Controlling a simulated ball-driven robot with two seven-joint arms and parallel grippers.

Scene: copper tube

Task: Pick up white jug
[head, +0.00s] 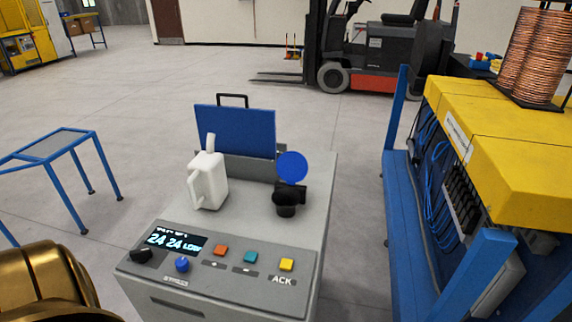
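The white jug (208,180) stands upright on the grey top of the control cabinet (312,205), left of a black fitting. Its handle faces left and forward, and a narrow white spout or neck rises from its top. Neither of my grippers shows clearly. A gold rounded part, which seems to be my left arm, fills the lower left corner, apart from the jug. Nothing touches the jug from my side.
A blue panel (236,131) stands behind the jug. A black fitting with a blue disc (292,167) is to its right. Buttons and a display (176,240) are in front. A blue-framed yellow machine (497,135) stands right, a blue stand (55,145) left, a forklift (375,50) behind.

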